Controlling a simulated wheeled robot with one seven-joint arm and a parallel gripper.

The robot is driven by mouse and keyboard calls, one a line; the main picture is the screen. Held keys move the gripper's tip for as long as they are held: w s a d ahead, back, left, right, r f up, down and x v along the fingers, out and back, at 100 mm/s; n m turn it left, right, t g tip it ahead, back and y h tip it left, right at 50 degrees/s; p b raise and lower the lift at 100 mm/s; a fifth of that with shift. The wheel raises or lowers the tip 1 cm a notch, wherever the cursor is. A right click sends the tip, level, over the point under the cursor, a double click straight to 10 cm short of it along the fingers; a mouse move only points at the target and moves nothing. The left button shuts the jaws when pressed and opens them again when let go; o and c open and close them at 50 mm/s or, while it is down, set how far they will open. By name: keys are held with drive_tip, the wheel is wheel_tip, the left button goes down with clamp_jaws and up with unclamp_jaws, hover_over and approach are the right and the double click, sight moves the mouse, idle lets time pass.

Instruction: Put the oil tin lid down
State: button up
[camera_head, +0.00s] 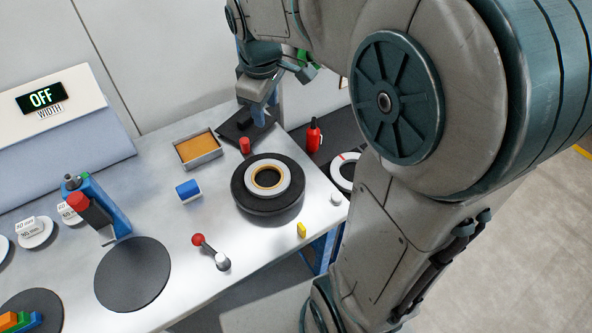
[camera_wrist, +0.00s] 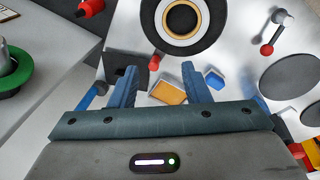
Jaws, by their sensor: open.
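My gripper (camera_head: 262,112) hangs over the far right part of the table, above a dark square pad (camera_head: 232,127). In the wrist view its two blue fingers (camera_wrist: 158,68) are spread apart with nothing held between them. A small red cylinder (camera_head: 244,146) stands on the table beside the pad, near my fingertips. It also shows beyond the fingers in the wrist view (camera_wrist: 154,62). I cannot tell for sure whether it is the oil tin lid. A red can with a dark top (camera_head: 313,138), likely the oil tin, stands off the table's right side.
A black round stand with a ringed coil (camera_head: 267,203) sits close to the red cylinder. A red-knobbed lever (camera_head: 211,252) and a dark disc (camera_head: 132,273) are nearer the front.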

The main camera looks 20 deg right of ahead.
drive_tip(key=s+f+m, duration=0.4)
drive_tip(key=s+m, duration=0.5)
drive_tip(key=s, duration=0.6)
drive_tip(key=shift+s+d+t+y, duration=0.2)
drive_tip(key=shift+t+y, duration=0.1)
drive_tip(key=shift+t, duration=0.1)
